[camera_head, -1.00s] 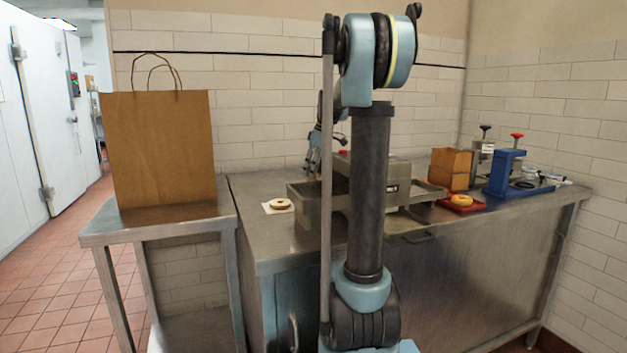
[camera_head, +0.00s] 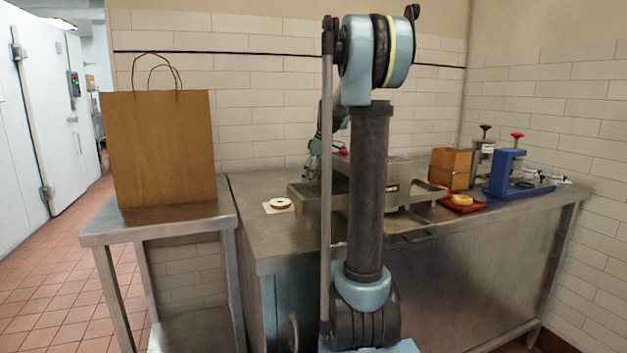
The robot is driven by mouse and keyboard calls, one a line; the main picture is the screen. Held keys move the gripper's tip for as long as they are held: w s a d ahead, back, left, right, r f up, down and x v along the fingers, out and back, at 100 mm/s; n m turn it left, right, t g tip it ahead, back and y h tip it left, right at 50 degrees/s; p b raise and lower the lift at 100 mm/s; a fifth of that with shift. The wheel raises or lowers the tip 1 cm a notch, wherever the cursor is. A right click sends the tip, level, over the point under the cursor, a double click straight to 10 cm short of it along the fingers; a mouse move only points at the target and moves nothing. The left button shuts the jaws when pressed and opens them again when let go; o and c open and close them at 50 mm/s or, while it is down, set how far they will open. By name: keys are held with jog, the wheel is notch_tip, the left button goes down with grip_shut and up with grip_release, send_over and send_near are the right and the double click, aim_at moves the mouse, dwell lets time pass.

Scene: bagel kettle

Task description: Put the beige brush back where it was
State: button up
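I cannot make out a beige brush in the head view; my arm hides part of the counter and the steel machine. My gripper (camera_head: 314,166) is low over the back of the steel counter (camera_head: 262,240), left of the steel machine (camera_head: 400,186). It is partly hidden behind my arm's pole and is small in the picture. I cannot tell whether its fingers are open or shut, or whether they hold anything.
A bagel on white paper (camera_head: 280,204) lies at the counter's left. A red tray (camera_head: 476,207) with a bagel (camera_head: 461,199), a wooden box (camera_head: 450,169) and a blue press (camera_head: 507,174) stand right. A paper bag (camera_head: 160,150) stands on the left side table (camera_head: 215,225).

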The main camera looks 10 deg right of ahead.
jog(key=v, duration=1.2)
